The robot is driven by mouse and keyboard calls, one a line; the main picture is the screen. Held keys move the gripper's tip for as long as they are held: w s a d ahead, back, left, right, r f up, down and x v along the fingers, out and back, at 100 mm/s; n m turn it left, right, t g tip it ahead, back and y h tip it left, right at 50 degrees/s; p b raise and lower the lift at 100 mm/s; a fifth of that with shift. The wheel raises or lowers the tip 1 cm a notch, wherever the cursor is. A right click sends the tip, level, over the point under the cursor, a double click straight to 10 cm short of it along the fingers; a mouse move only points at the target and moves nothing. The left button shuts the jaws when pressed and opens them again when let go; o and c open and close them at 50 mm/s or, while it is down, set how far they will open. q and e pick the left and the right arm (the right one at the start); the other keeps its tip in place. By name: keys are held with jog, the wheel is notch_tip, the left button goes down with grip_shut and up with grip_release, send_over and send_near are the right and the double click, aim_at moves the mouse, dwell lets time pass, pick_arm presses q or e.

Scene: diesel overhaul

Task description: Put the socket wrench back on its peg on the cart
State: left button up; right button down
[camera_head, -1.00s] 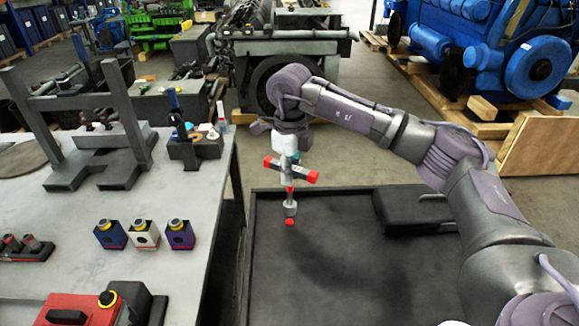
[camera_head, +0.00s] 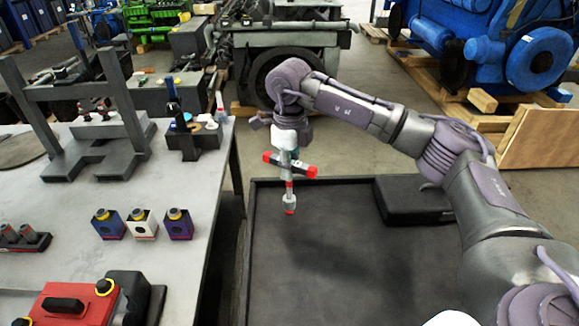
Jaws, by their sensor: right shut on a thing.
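The socket wrench (camera_head: 289,190) is a grey tool with red bands and a red tip, hanging upright below my right gripper. My right gripper (camera_head: 290,160) comes in from the right and is shut on it, with a black and red crosspiece at its jaws. The tool is held above the far left part of the dark cart top (camera_head: 330,275). I cannot make out the peg in this view. My left gripper is not in view.
A grey workbench (camera_head: 75,245) on the left carries blue, white and purple blocks (camera_head: 144,225), a red box (camera_head: 65,305) and a dark press frame (camera_head: 130,120). A black case (camera_head: 410,200) lies at the back right of the cart. The cart's middle is clear.

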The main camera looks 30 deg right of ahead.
jog(key=shift+f+b, duration=0.85)
jog(key=shift+f, duration=0.3)
jog(key=c, duration=1)
grip_release()
jog(key=o, duration=0.6)
jog(key=shift+c, duration=0.2)
jog(key=shift+r, duration=0.1)
jog(key=shift+r+p, duration=2.75)
jog(key=shift+r, duration=1.7)
